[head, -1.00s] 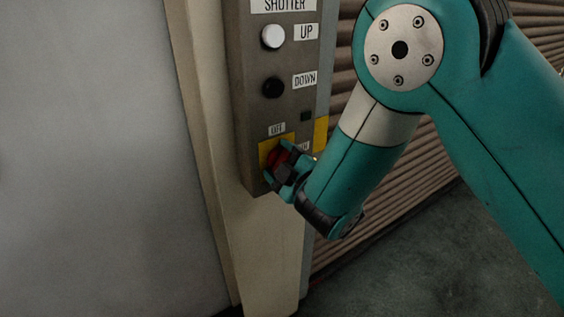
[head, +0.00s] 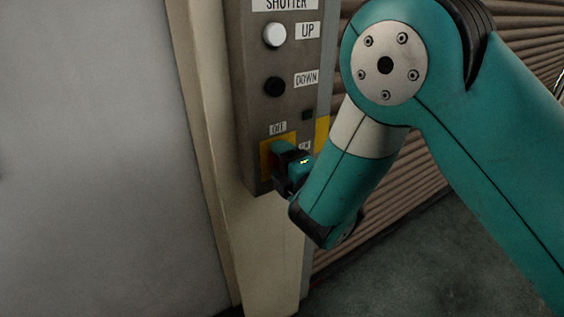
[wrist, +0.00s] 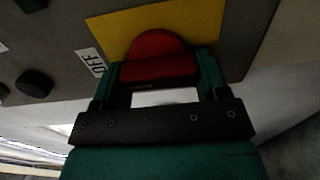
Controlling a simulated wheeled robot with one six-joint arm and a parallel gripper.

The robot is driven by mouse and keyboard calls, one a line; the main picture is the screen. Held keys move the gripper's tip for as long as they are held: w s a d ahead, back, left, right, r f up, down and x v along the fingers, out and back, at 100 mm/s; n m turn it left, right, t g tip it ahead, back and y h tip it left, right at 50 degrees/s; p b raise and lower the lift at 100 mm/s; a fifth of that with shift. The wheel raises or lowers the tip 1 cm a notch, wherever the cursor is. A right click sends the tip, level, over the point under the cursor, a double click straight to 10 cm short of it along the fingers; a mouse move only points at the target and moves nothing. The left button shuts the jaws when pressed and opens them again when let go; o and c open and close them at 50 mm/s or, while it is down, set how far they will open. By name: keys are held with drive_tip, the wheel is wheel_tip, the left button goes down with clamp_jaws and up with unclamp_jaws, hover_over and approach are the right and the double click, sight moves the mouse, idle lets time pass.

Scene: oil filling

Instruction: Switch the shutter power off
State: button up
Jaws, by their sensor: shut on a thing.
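The shutter control box (head: 256,100) is a grey panel on a pale post. Near its bottom is a yellow plate (head: 266,160) with OFF and ON labels. In the wrist view, the red switch knob (wrist: 160,58) sits on the yellow plate (wrist: 195,22), with the OFF label (wrist: 96,62) to its left. My gripper (wrist: 158,75) is shut on the red knob, one finger on each side. In the head view my gripper (head: 284,165) covers the knob almost wholly.
Above the switch are a white UP button (head: 275,34), a black DOWN button (head: 275,86) and a small dark indicator (head: 307,115). A ribbed shutter (head: 400,190) is behind my arm. A plain grey wall (head: 90,150) stands to the left.

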drive_tip(key=shift+f, duration=0.15)
drive_tip(key=o, duration=0.9)
drive_tip(key=shift+o, duration=0.2)
